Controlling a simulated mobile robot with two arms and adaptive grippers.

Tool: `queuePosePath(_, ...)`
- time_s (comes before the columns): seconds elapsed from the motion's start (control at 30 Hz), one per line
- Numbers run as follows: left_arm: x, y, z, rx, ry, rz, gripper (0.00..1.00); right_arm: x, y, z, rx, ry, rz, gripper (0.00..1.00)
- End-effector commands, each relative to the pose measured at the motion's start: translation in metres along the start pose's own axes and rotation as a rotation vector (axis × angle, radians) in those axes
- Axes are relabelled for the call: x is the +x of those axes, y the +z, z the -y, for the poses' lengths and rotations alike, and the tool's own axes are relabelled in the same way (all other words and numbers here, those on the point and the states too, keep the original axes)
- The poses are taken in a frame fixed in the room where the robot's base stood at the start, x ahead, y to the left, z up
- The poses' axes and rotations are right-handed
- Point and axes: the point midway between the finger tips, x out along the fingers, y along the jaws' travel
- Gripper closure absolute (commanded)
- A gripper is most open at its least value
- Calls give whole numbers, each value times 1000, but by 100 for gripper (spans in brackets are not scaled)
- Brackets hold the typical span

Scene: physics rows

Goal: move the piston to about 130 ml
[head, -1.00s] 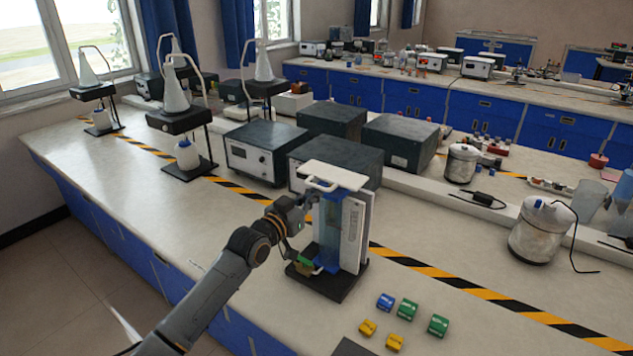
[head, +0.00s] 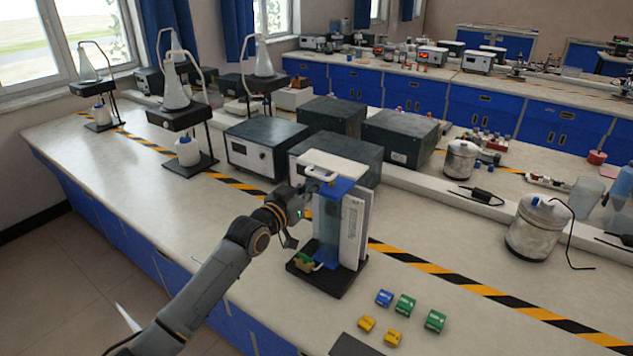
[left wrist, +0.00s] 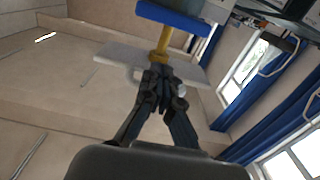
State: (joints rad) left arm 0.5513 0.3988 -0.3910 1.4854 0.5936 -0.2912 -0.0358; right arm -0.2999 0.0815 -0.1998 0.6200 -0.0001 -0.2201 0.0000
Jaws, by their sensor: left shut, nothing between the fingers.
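The piston apparatus stands on a black base (head: 333,285) near the table's front edge. It has a blue, see-through column (head: 328,232) beside an upright white panel (head: 354,232). A white top plate with a handle (head: 321,168) sits above a blue block (head: 337,187). My left gripper (head: 312,187) is at the upper left of the column, just under the top plate. In the left wrist view its fingers (left wrist: 160,76) are shut and empty, close to a yellow rod (left wrist: 164,38) below a blue block (left wrist: 175,18). Contact is unclear. The volume scale is unreadable.
Green and yellow pieces (head: 304,262) lie on the black base. Several small blue, green and yellow blocks (head: 404,305) lie to the right of it. Dark instrument boxes (head: 335,158) stand close behind. Free tabletop lies to the left.

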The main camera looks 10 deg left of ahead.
Motion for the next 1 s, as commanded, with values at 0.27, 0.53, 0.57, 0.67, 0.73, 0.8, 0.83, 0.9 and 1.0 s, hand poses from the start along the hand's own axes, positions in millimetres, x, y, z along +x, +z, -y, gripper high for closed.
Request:
queuePosePath(0.27,0,14,0,0,0,2,100,9,1,0,0,0,0,60)
queuePosePath(0.53,-14,12,0,-1,0,4,100,-4,0,1,1,-1,0,60)
queuePosePath(0.57,-18,12,0,-1,-1,5,100,-6,0,1,1,-1,0,60)
queuePosePath(0.67,-31,12,0,1,0,5,100,-14,-1,0,1,-1,0,60)
queuePosePath(0.73,-39,13,0,1,-1,6,100,-19,-2,1,1,-1,0,60)
queuePosePath(0.8,-48,12,0,1,0,5,100,-24,-2,1,1,-2,0,60)
queuePosePath(0.83,-51,12,0,1,0,5,100,-26,-2,1,1,-2,0,60)
queuePosePath(0.9,-60,12,0,1,0,5,100,-30,-3,2,1,-2,0,60)
queuePosePath(1.0,-72,13,0,-1,0,5,100,-36,-4,2,1,-3,0,60)
